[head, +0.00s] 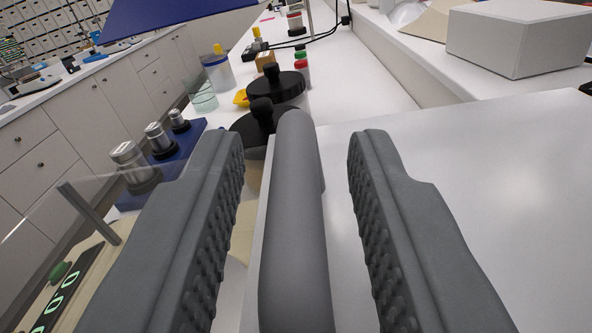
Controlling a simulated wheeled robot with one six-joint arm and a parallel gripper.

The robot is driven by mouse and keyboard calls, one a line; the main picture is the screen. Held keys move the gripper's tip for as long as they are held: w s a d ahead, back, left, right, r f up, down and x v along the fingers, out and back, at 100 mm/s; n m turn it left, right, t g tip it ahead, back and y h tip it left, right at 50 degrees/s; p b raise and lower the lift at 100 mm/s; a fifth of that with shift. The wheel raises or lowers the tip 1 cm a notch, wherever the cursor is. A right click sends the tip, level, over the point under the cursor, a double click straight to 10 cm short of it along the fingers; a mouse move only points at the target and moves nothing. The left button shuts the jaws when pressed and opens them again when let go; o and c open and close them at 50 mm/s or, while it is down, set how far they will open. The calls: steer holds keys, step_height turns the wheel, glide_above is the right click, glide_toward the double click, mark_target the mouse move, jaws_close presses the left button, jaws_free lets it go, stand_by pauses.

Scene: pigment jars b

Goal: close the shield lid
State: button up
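My gripper (298,137) is open, with one ridged grey finger on each side of a smooth grey bar (293,225). The bar runs along the left edge of a large white surface (480,190). It looks like a handle, but how it joins the shield lid is hidden. A clear pane (35,235), which may be part of the shield, shows at the lower left. Behind it is a black panel with green digits (62,300). The lid's angle cannot be told.
Metal weights (128,160) stand on a blue block (178,160) at the left. Beyond the bar are black-lidded jars (276,88), a glass beaker (203,97) and a yellow-capped jar (218,70). A white box (520,35) sits at the upper right. The white surface's middle is clear.

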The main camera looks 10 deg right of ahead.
jaws_close()
steer(key=w+a, duration=0.3)
steer(key=a, duration=0.6)
steer(key=w+a, duration=0.4)
steer(key=a, duration=0.4)
steer(key=shift+w+a, duration=0.2)
steer(key=shift+a, duration=0.15)
steer(key=shift+r, duration=0.1)
steer(key=shift+o, duration=0.8)
jaws_free()
steer(key=shift+w+a, duration=0.1)
steer(key=shift+a, duration=0.2)
